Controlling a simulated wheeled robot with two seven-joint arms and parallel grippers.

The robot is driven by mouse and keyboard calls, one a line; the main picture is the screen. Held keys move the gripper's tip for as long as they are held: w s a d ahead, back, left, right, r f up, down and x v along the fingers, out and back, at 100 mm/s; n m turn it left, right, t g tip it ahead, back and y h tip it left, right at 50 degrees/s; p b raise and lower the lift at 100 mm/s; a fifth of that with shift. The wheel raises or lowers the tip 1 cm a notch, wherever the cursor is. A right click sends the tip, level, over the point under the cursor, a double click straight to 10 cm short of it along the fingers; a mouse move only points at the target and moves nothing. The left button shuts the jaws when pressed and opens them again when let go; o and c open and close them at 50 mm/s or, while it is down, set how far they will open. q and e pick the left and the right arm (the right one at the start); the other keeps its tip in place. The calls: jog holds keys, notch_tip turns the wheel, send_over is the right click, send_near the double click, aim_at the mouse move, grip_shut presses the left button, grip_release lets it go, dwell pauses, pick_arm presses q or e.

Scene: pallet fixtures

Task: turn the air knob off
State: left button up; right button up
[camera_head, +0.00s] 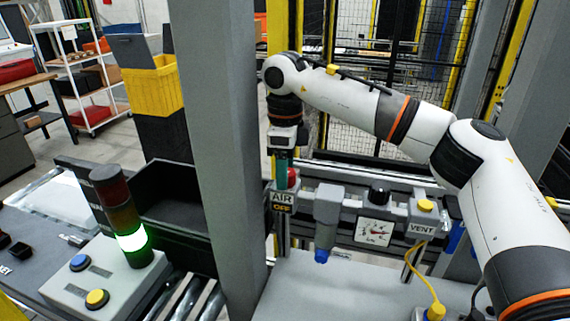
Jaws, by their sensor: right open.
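The air knob (292,178) is a small red part at the left end of the grey air unit, just above a sign reading "AIR OFF" (283,202). My right arm comes in from the right, and its gripper (284,168) points down directly at the knob. The gripper is open, with its fingers at the knob and partly hiding it. I cannot tell whether the fingers touch the knob. My left gripper is not in view.
A pressure gauge (374,232), a "VENT" block with a yellow button (425,206) and a yellow cable (436,305) lie right of the knob. A grey post (217,140) stands close left. A lit signal tower (127,225) and button box (95,280) are at lower left.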

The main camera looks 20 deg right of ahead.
jog(key=shift+f, duration=0.1)
jog(key=shift+w, duration=0.1)
jog(key=shift+c, duration=0.9)
jog(key=c, duration=0.8)
jog(key=shift+m+b, duration=0.3)
jog(key=shift+m, duration=0.5)
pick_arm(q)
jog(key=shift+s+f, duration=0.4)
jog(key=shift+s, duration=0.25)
pick_arm(e)
jog(key=o, duration=1)
